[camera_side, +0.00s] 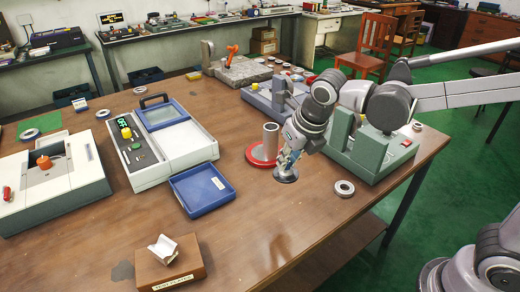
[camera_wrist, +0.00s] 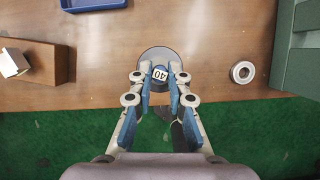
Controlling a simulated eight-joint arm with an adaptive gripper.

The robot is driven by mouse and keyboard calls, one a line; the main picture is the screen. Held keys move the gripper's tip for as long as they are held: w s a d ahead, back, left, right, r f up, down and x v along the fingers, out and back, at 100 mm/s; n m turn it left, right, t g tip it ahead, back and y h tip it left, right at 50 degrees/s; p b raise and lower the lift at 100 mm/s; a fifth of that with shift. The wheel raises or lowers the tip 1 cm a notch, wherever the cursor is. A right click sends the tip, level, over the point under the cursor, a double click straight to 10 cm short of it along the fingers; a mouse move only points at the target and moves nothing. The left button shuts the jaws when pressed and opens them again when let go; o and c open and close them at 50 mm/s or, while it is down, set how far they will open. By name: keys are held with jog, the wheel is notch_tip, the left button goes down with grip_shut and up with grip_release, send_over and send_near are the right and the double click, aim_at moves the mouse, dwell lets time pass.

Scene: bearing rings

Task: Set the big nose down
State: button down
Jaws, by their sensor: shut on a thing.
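My gripper (camera_side: 288,158) is shut on the knob of a dark grey round piece, which I take to be the big nose (camera_side: 286,176). In the wrist view my gripper (camera_wrist: 160,88) has its blue-padded fingers on both sides of the knob, which bears a white label reading "40". The nose's wide disc (camera_wrist: 157,54) shows below and beyond the fingers. The disc is roughly level, at or just above the brown tabletop; I cannot tell whether it touches. The fingers hide part of it.
A steel cylinder on a red round base (camera_side: 256,157) stands close left of my gripper. A bearing ring (camera_side: 344,188) lies to the right, before a green machine (camera_side: 378,155). A blue tray (camera_side: 200,188) and brown block (camera_side: 170,268) are left. The front tabletop is clear.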

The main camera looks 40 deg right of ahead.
aim_at(287, 172)
notch_tip(287, 172, down, 4)
jog(key=shift+f, duration=0.2)
jog(key=shift+a+f, duration=0.25)
jog(key=shift+a, duration=0.05)
jog(key=a+f, duration=0.2)
jog(key=a, duration=0.1)
jog(key=a+f, duration=0.2)
jog(key=a, duration=0.2)
jog(key=a+f, duration=0.2)
jog(key=a, duration=0.2)
jog(key=shift+w+f, duration=0.35)
jog(key=shift+w, duration=0.05)
jog(key=shift+f, duration=2)
jog(key=shift+f, duration=0.2)
jog(key=c, duration=1.3)
grip_release()
